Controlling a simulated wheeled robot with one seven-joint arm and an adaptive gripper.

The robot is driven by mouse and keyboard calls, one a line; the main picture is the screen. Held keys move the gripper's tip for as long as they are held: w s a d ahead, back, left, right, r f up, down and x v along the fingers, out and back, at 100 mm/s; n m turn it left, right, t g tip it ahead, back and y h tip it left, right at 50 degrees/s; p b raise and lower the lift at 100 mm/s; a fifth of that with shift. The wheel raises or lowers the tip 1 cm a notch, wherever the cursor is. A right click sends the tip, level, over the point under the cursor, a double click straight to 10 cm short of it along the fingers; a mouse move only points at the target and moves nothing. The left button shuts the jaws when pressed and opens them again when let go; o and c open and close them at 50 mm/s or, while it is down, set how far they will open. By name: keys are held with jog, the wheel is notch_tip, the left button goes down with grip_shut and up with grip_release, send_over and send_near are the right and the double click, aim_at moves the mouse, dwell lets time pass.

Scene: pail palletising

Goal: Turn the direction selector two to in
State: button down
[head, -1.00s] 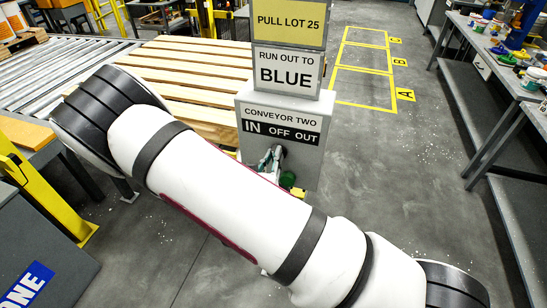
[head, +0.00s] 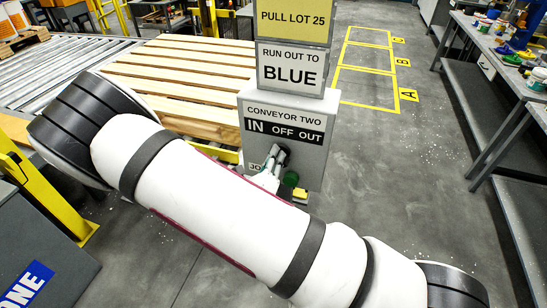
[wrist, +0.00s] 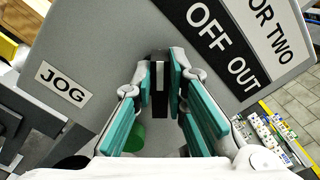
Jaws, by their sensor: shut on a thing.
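The conveyor two panel (head: 312,172) is a grey box with IN, OFF and OUT on a black strip. Its direction selector shows in the wrist view as a black handle (wrist: 158,72) with a pale stripe. My gripper (wrist: 160,88) has its teal-padded fingers closed on both sides of this handle. The handle seems turned from OFF toward the IN side, but IN is out of the wrist view and the exact mark is unclear. In the head view my gripper (head: 271,172) is at the panel's front, partly hidden by my arm.
A green button (head: 291,179) sits close beside my gripper, and a JOG label (wrist: 62,83) is on the panel. Signs reading BLUE (head: 290,73) and PULL LOT 25 (head: 291,19) stand above. A slatted pallet (head: 180,75) is behind left; workbenches line the right.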

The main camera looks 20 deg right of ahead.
dwell(0.3)
jog(key=c, duration=1.6)
grip_release()
jog(key=shift+s+a, duration=0.1)
jog(key=v, duration=1.1)
jog(key=shift+s+a, duration=0.2)
jog(key=shift+s, duration=0.15)
